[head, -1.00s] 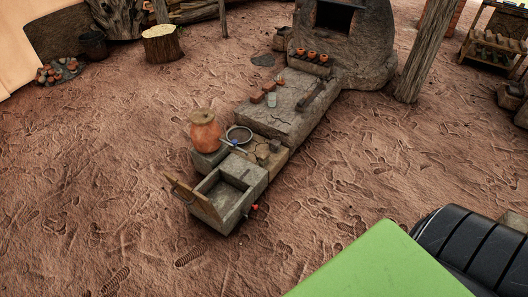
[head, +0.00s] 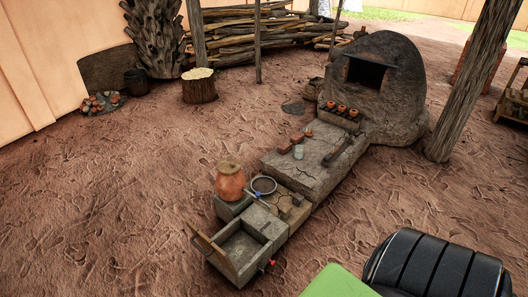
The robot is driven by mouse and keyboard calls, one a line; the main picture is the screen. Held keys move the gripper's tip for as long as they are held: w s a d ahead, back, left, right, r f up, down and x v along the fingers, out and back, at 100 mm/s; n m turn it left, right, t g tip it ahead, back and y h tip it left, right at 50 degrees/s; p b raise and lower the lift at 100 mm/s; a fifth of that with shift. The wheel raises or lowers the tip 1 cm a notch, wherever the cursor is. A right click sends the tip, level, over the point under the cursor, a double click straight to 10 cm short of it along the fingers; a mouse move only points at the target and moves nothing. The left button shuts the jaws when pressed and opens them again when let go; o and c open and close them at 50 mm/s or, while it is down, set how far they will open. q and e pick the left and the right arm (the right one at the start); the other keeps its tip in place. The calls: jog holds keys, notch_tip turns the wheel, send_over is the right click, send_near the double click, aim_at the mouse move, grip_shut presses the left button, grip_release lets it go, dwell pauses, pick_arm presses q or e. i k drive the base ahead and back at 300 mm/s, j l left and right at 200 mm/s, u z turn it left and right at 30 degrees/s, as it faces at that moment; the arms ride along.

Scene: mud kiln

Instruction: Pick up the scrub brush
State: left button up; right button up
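I cannot make out the scrub brush for certain at this size. A low stone-and-clay bench (head: 302,174) runs from the kiln toward the front. Small brown blocks (head: 298,200) sit on its lower part, too small to name. A small blue item (head: 258,195) lies beside a round dark-rimmed basin (head: 264,185). An orange clay jar (head: 230,182) stands left of the basin. A stone sink (head: 238,252) is at the bench's near end, with a wooden board (head: 208,248) leaning at its left. Neither of my grippers is in view.
A domed kiln (head: 385,85) stands behind the bench, with small orange pots (head: 342,108) on a ledge before it. A wooden post (head: 475,85) rises to its right. A tree stump (head: 199,87) stands at the back left. The footprint-marked ground left of the bench is open.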

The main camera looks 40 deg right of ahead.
aim_at(286, 210)
jog(key=i+l+u, duration=0.1)
jog(key=l+u, duration=0.2)
jog(key=l, duration=0.85)
jog(key=l+u, duration=0.35)
jog(key=l, duration=0.8)
